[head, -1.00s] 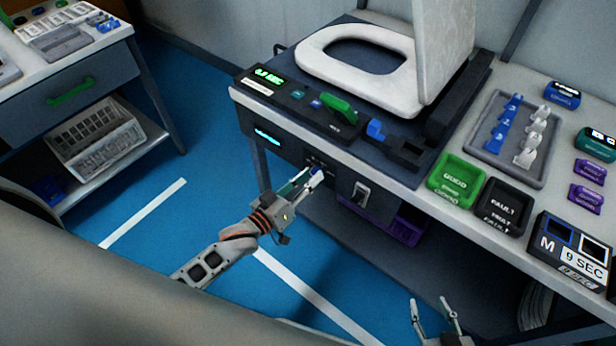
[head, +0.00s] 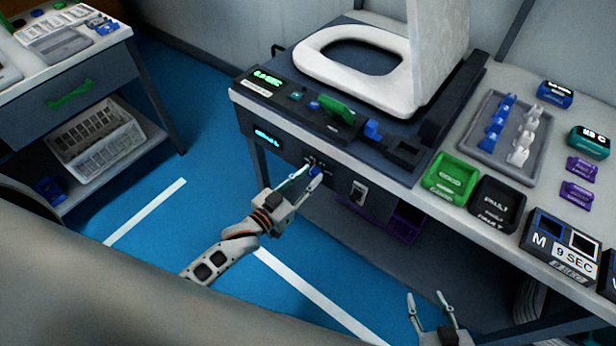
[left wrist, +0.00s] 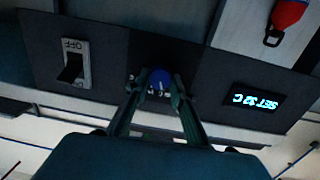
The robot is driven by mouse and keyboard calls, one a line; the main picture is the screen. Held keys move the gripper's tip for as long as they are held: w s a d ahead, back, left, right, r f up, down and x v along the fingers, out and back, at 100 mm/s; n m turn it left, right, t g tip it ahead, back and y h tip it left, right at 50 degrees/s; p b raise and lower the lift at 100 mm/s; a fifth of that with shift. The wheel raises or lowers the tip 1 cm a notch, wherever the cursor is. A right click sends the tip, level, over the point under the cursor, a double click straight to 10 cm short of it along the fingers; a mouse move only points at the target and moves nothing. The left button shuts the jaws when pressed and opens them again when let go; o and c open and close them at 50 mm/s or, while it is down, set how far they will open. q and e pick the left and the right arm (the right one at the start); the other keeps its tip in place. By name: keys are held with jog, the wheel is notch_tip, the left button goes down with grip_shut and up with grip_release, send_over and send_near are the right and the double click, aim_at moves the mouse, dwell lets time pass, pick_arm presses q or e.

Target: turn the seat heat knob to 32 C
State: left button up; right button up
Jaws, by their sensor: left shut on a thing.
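The blue seat heat knob (head: 315,172) is on the dark front panel under the toilet seat rig. In the left wrist view, which is upside down, the knob (left wrist: 158,79) sits between my two fingers. My left gripper (head: 306,176) is shut on it; the fingers touch it from both sides. The lit set display (left wrist: 257,101) shows "SET" and a number beginning with 3, followed by C; its second digit is hard to read. It shows small in the head view (head: 267,138). My right gripper (head: 427,302) is open and empty at the bottom, apart from the panel.
An on/off rocker switch (head: 358,192) is on the same panel, right of the knob. Above are the green lever (head: 337,108) and the white seat (head: 352,58). Green (head: 452,178) and black (head: 497,203) bins stand at the right. A purple bin (head: 405,222) is below.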

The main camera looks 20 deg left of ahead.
pick_arm(q)
jog(key=o, duration=1.1)
jog(key=v, duration=1.2)
jog(key=shift+r, duration=0.1)
